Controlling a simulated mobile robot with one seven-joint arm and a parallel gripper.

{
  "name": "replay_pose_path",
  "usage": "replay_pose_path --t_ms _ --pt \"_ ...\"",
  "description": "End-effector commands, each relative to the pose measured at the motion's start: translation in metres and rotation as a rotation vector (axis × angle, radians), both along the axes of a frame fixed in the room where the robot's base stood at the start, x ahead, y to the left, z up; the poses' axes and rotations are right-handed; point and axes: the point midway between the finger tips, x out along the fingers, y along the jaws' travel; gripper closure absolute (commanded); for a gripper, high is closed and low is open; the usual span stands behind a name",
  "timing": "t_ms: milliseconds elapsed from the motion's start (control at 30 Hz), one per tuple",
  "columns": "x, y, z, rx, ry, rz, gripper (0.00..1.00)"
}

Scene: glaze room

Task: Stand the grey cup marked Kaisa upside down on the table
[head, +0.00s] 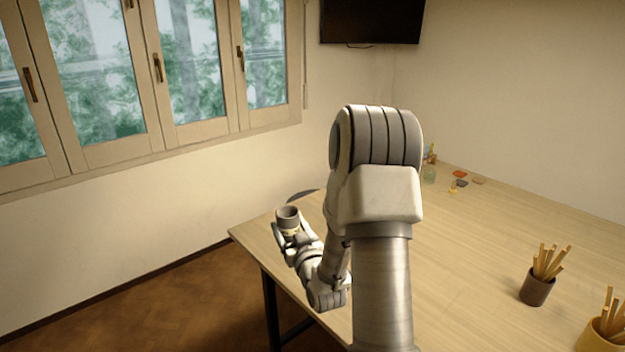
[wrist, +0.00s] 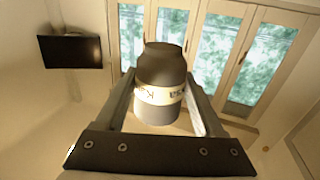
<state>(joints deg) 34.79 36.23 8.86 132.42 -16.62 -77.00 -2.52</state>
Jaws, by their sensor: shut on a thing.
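The grey cup (head: 288,218) is held in my gripper (head: 290,232) near the table's left corner. In the head view its mouth faces up and the dark inside shows. In the wrist view the cup (wrist: 160,88) sits between both fingers of my gripper (wrist: 162,100), with a pale band around it. Part of a name, starting "Ka", reads upside down in that picture; the rest is turned away. The table (head: 450,270) is pale wood. The cup appears raised above it, but the exact gap cannot be told.
A brown pot of sticks (head: 537,290) and a yellow pot of sticks (head: 606,335) stand at the right. Small coloured items (head: 459,182) and a glass jar (head: 429,175) are at the back. The middle right is clear.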

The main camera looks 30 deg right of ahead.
Motion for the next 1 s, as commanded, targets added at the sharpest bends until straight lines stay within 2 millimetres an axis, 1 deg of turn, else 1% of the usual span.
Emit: replay_pose_path --t_ms 33,100,200,300,367,433,667,1000 --pt "-0.002 -0.014 0.025 -0.004 -0.007 -0.02 0.79" --pt "-0.005 -0.028 0.042 0.0 -0.008 -0.041 0.79" --pt "-0.009 -0.044 0.06 0.006 -0.009 -0.066 0.79" --pt "-0.012 -0.054 0.07 0.009 -0.01 -0.082 0.79" --pt "-0.013 -0.057 0.072 0.011 -0.01 -0.088 0.79" --pt "-0.014 -0.059 0.07 0.013 -0.009 -0.09 0.79" --pt "-0.014 -0.059 0.053 0.011 -0.009 -0.09 0.79" --pt "-0.014 -0.059 0.053 0.024 -0.014 -0.09 0.79"
